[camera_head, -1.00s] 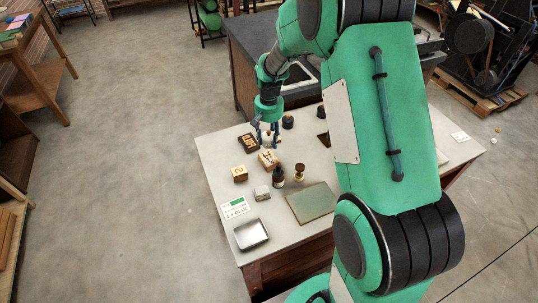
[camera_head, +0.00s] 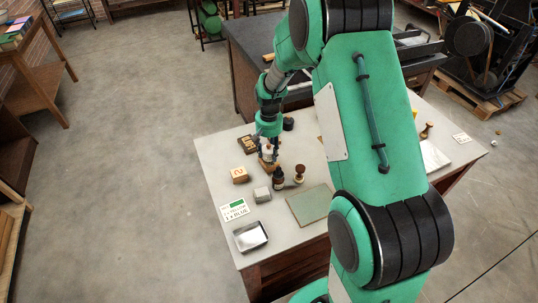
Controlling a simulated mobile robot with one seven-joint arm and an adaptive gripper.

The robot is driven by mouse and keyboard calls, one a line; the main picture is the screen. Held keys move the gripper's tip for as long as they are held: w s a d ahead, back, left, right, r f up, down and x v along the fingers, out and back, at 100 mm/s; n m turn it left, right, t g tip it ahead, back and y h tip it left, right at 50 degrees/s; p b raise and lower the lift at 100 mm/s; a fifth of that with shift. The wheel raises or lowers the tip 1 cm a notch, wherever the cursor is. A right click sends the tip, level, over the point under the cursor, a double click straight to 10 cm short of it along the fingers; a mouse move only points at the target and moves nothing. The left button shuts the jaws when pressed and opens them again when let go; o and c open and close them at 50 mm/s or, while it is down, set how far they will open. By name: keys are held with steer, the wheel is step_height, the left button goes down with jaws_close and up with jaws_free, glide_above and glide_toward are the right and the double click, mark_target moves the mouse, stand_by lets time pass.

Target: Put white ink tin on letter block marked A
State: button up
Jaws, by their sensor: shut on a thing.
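My gripper (camera_head: 268,153) points down over the back left of the table. It is shut on a small whitish thing (camera_head: 267,148), which appears to be the white ink tin, mostly covered by the fingers. A wooden letter block (camera_head: 267,167) lies directly under the gripper; the fingers hide its face, so I cannot read its letter or tell whether the tin touches it.
Close by on the table (camera_head: 215,165) stand a dark bottle (camera_head: 278,179), a wooden-handled stamp (camera_head: 299,174) and a grey block (camera_head: 262,194). A green mat (camera_head: 308,206), a printed card (camera_head: 234,209) and a metal tray (camera_head: 251,237) lie nearer. My arm covers the table's middle.

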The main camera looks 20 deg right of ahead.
steer(key=shift+f, duration=0.65)
steer(key=shift+f, duration=0.15)
steer(key=o, duration=1.4)
step_height(320, 180, up, 12)
steer(key=p, duration=0.2)
steer(key=shift+p, duration=0.4)
steer(key=shift+r, duration=0.2)
